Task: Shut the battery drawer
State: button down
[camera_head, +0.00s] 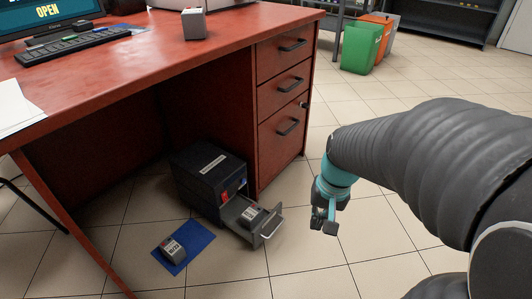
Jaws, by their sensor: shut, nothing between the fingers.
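The battery drawer (244,214) is pulled out of the front of a black box (196,172) that stands on the floor under the red desk. A grey battery block with a pale label (250,216) sits in the drawer. The drawer's pale handle (271,226) faces right, towards my arm. My gripper (324,222) is shut and empty. It is to the right of the handle in the picture, apart from it, and points downward. Nothing hides the drawer front.
A second battery block (172,249) lies on a blue mat (194,243) on the floor, left of the drawer. The red desk (150,60) with its closed side drawers (283,130) stands above and behind. Tiled floor is clear between the drawer and my gripper. Green (360,47) and orange bins (386,26) stand far back.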

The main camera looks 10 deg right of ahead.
jog(key=w+d+f+m+t+y, duration=0.1)
jog(key=w+d+f+m+y, duration=0.1)
jog(key=w+f+m, duration=0.55)
jog(key=w+d+f+m+t+y+p, duration=0.1)
jog(key=w+d+f+m+y, duration=0.25)
jog(key=f, duration=0.65)
jog(key=w+d+f+m+t+y, duration=0.1)
jog(key=w+d+f+m+t, duration=0.1)
jog(key=w+f+m, duration=0.55)
jog(key=w+d+m+t+h, duration=0.2)
jog(key=w+d+m, duration=0.1)
jog(key=w+m, duration=0.2)
jog(key=w+a+r+b+x, duration=0.1)
jog(key=x, duration=1.2)
jog(key=shift+a+r, duration=0.25)
